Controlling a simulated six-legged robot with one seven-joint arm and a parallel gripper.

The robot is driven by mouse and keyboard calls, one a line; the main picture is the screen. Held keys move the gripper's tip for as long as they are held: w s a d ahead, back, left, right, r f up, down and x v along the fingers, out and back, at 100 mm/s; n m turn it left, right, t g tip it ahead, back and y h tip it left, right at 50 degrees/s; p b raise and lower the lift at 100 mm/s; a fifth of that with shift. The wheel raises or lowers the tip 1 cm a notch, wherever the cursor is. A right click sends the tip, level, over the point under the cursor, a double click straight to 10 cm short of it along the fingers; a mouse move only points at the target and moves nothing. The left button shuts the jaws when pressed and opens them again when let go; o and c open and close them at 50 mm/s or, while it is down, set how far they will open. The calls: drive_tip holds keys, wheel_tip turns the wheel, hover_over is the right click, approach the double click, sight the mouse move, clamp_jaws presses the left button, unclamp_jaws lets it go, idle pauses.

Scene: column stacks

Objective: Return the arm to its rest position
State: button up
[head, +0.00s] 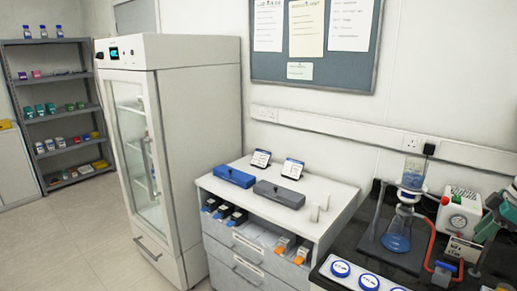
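My gripper and arm do not show in the head view, so I cannot see the gripper's position or whether it holds anything. The task names no other object.
A white glass-door cabinet (184,150) stands left of a white drawer unit (322,226) with blue (234,176) and grey (280,194) boxes on top. A dark bench (368,210) with a filtration flask (397,236) and pump (459,212) is at right. Open floor (80,240) lies left.

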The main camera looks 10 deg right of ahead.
drive_tip(key=w+a+r+m+g+h, duration=0.1)
drive_tip(key=w+a+r+m+h, duration=0.15)
drive_tip(key=a, duration=1.25)
drive_tip(key=w+a+r+m+h, duration=0.1)
drive_tip(key=w+a+r, duration=0.25)
drive_tip(key=a, duration=1.05)
drive_tip(key=s+a+m+t, duration=0.15)
drive_tip(key=s+a, duration=0.45)
drive_tip(key=a, duration=0.7)
drive_tip(key=s+a+f+m+t, duration=0.2)
drive_tip(key=s+a+f+m, duration=0.1)
drive_tip(key=s+a+f, duration=0.4)
drive_tip(key=s+a, duration=0.2)
drive_tip(key=s, duration=0.2)
drive_tip(key=shift+a+f, duration=0.35)
drive_tip(key=shift+a, duration=0.05)
